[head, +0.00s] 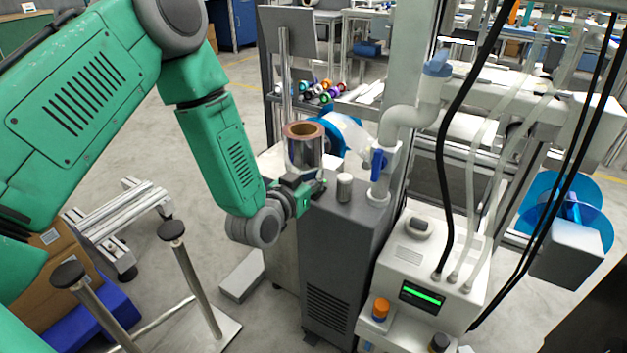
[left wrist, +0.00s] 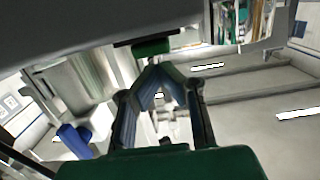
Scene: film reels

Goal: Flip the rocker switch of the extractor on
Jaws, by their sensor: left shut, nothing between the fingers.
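The extractor (head: 343,240) is a dark grey cabinet with a vent grille low on its front, in the middle of the head view. My left gripper (head: 316,188) is at its upper left edge; the arm comes in from the left. In the left wrist view its fingers (left wrist: 158,74) are shut, tips together and empty. Just beyond the tips is a green piece in a dark frame, which looks like the rocker switch (left wrist: 152,47); I cannot tell whether the tips touch it, nor its position. The switch cannot be made out in the head view. My right gripper is out of view.
A grey knob-like cylinder (head: 344,187) and a pale pipe with a blue handle (head: 378,165) stand on the extractor. A shiny roll (head: 304,150) is close behind my gripper. A white machine (head: 430,265) with hoses stands to the right. Metal posts (head: 190,275) stand at front left.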

